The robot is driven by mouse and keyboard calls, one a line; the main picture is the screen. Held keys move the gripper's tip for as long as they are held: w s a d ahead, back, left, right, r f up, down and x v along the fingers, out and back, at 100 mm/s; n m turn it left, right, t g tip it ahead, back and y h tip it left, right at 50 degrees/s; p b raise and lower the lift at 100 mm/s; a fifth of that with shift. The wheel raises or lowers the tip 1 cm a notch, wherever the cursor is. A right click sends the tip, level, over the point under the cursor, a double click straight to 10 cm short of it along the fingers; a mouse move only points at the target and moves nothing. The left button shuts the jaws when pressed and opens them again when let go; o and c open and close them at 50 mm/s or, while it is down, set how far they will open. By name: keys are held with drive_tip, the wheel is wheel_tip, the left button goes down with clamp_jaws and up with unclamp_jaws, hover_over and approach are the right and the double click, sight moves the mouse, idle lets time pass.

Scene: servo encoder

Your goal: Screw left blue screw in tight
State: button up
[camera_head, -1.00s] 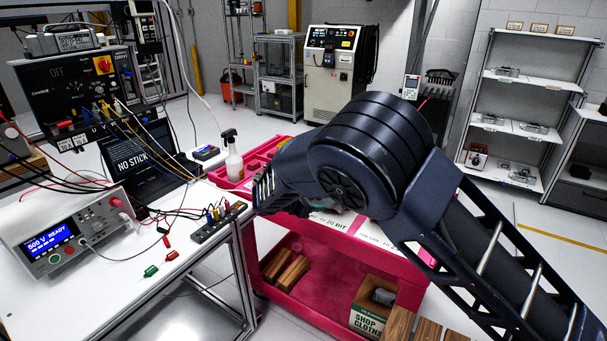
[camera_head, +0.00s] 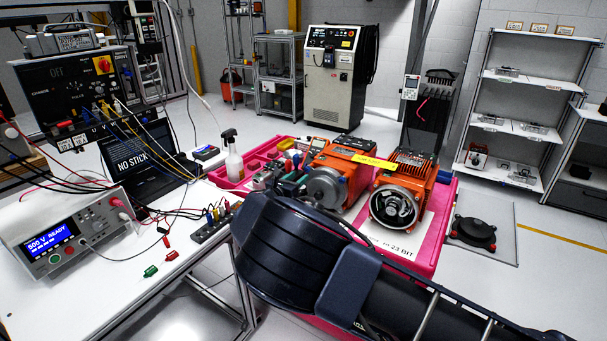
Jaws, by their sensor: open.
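I cannot make out a blue screw in this view. Two orange servo units stand on the red cart: the left one (camera_head: 336,174) has a round grey face, and the right one (camera_head: 402,190) has a dark ring-shaped opening. My arm (camera_head: 300,255) crosses the lower middle, in front of the cart's near side. My gripper is not in view, so its place relative to the units does not show.
A white bench (camera_head: 120,270) at left holds a 500 V meter (camera_head: 65,240), a laptop (camera_head: 140,160) and loose leads. A spray bottle (camera_head: 234,160) stands on the red cart (camera_head: 446,200). A dark round part (camera_head: 472,233) lies on a floor plate at right.

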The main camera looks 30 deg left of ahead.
sight(306, 171)
drive_tip(key=shift+w, duration=2.35)
clamp_jaws()
drive_tip(key=shift+m, duration=0.4)
drive_tip(key=m, duration=0.3)
drive_tip(key=shift+m, duration=2)
